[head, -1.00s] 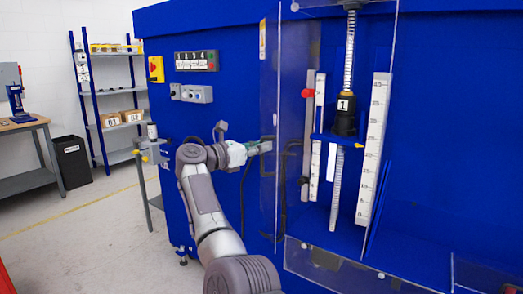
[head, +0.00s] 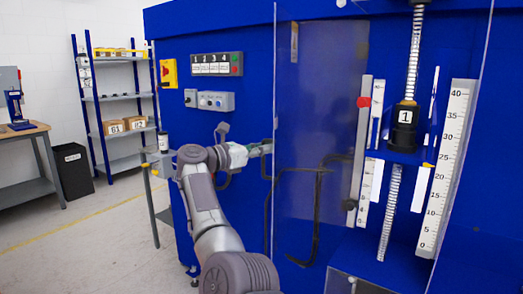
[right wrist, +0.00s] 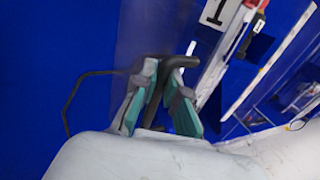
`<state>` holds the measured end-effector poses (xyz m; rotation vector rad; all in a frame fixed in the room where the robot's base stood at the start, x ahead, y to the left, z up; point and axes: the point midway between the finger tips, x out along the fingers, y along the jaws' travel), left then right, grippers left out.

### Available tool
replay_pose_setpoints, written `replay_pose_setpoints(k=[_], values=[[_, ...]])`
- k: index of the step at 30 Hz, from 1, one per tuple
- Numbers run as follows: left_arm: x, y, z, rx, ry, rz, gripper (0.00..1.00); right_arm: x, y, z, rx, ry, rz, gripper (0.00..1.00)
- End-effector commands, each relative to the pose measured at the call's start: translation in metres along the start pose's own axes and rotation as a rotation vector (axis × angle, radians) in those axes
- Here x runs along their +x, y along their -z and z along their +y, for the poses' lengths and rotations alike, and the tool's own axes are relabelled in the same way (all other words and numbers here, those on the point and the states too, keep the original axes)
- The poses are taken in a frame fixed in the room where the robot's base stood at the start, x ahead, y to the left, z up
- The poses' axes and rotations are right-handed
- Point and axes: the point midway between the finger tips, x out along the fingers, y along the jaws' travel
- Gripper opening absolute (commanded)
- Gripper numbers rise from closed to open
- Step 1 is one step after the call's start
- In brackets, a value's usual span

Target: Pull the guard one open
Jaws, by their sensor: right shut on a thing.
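Guard one is a clear panel (head: 325,130) on the blue machine (head: 232,27), in front of test station 1. Its dark bar handle (right wrist: 172,64) lies between the fingers of my right gripper (right wrist: 163,95) in the right wrist view. In the head view my right gripper (head: 262,150) is at the guard's left edge, shut on the handle. Behind the clear covers stands a black plunger (head: 404,128) labelled 1, with a spring above and below it. I cannot tell exactly how far the guard stands open. My left gripper is out of view.
A switch panel (head: 215,64) and a grey button box (head: 209,100) sit left of the guard. A tall scale (head: 447,165) is at the right. Shelving (head: 118,100), a black bin (head: 73,172) and a workbench (head: 30,130) stand left, with open floor between.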

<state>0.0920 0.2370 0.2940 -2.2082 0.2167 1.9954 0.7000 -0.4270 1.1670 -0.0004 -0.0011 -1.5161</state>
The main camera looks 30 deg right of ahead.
Motion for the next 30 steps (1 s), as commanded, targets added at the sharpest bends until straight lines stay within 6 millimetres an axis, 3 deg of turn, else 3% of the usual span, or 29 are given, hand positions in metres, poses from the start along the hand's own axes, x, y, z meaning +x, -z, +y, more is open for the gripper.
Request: replay_pose_setpoints(k=[5, 15, 16, 20, 30], values=[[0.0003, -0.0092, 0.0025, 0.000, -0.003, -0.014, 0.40, 0.0006, 0.0027, 0.0005, -0.003, -0.002, 0.003, 0.00], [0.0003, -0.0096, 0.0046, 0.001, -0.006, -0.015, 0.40, 0.0009, 0.0025, 0.0003, -0.003, -0.001, 0.004, 0.00], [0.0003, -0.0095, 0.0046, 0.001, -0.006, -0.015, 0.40, 0.0009, 0.0025, 0.0002, -0.003, -0.001, 0.004, 0.16], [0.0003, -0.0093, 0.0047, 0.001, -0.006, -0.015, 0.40, 0.0009, 0.0020, 0.0002, -0.003, -0.001, 0.003, 0.37], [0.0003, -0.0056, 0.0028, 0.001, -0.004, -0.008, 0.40, -0.0015, 0.0010, 0.0002, -0.002, -0.001, 0.001, 0.37]])
